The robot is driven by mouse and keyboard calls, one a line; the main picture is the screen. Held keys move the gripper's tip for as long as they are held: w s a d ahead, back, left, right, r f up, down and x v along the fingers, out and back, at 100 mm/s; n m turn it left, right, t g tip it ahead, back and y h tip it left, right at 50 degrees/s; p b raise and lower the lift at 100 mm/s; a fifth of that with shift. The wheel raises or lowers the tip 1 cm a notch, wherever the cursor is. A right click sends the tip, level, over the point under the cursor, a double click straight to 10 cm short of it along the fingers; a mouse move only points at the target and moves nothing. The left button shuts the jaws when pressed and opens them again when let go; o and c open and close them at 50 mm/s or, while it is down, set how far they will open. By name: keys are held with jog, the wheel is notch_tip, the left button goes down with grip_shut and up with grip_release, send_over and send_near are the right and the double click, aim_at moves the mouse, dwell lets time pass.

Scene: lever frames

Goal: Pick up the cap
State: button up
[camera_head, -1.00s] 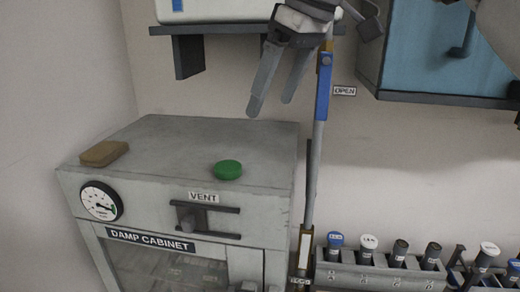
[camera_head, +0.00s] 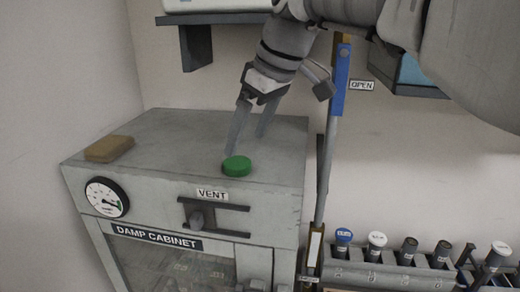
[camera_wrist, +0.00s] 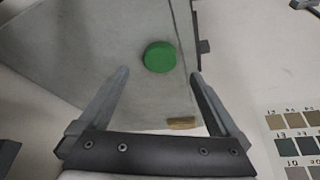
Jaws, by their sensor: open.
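The cap is a small round green disc (camera_head: 237,166) lying flat on top of the grey damp cabinet (camera_head: 190,140), near its front edge. It also shows in the wrist view (camera_wrist: 160,57), ahead of the fingertips and roughly centred between them. My gripper (camera_head: 246,146) is open and empty, pointing down just above and behind the cap. In the wrist view my gripper's fingers (camera_wrist: 160,72) are spread wide on either side, with nothing between them. In the head view one fingertip appears close to the cap; I cannot tell whether it touches.
A tan block (camera_head: 109,148) lies on the cabinet's left side. A vent handle (camera_head: 213,212) sticks out of the cabinet front. A blue-sleeved upright lever (camera_head: 340,80) stands just right of the cabinet, beside a rack of capped tubes (camera_head: 390,270). A shelf (camera_head: 210,22) hangs above.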

aim_at(238, 163)
jog(key=x, duration=0.5)
jog(key=shift+a+f+p, duration=0.1)
jog(key=shift+f+p, duration=0.2)
jog(key=shift+p, duration=0.05)
jog(key=c, duration=1.4)
